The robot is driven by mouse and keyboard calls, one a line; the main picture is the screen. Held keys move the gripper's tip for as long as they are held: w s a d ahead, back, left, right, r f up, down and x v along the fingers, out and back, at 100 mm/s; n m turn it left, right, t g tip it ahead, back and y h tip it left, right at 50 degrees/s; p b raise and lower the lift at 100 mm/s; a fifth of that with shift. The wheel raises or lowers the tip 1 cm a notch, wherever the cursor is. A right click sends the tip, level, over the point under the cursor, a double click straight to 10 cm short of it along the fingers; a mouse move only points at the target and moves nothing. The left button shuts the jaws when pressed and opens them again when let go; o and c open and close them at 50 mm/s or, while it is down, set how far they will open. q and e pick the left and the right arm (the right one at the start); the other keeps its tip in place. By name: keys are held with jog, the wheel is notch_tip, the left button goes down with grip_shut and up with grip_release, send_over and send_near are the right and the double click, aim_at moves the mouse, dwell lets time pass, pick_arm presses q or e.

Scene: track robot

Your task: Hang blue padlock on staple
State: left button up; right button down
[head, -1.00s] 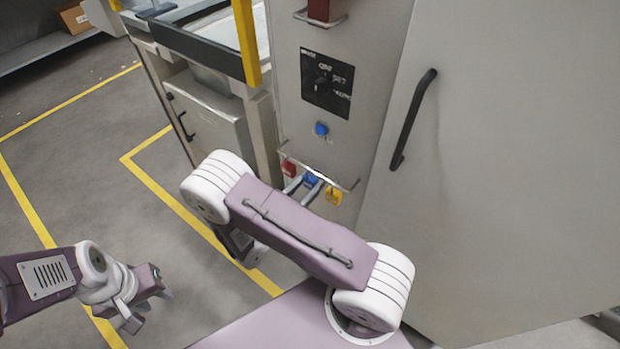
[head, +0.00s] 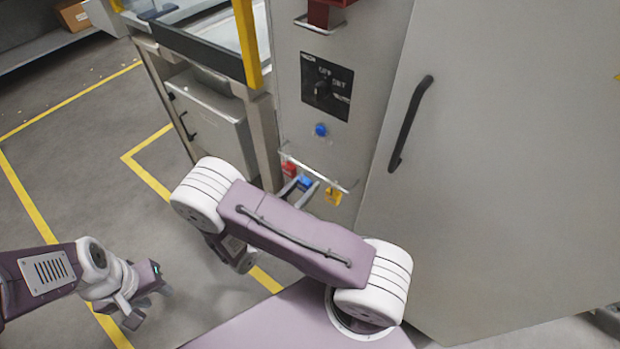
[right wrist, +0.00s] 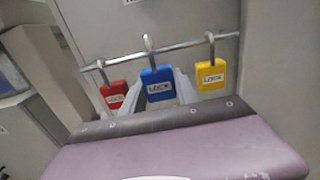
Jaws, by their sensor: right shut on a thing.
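The blue padlock (right wrist: 158,88) is in the middle of the right wrist view, with its shackle at the metal rail (right wrist: 185,44). In the head view the blue padlock (head: 305,182) shows partly, beyond my right arm. My right gripper (right wrist: 161,94) is shut on its body, one grey finger on each side. It also shows in the head view (head: 303,191). My left gripper (head: 150,304) is open and empty above the floor at lower left. I cannot tell for certain which metal part is the staple.
A red padlock (right wrist: 115,96) and a yellow padlock (right wrist: 211,76) hang on the rail on either side. Above are a blue button (head: 320,130), a black rotary switch (head: 325,88) and a red part (head: 326,12). A grey cabinet door (head: 500,170) stands close at the right.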

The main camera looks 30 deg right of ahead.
jog(key=v, duration=1)
jog(key=shift+a, duration=0.25)
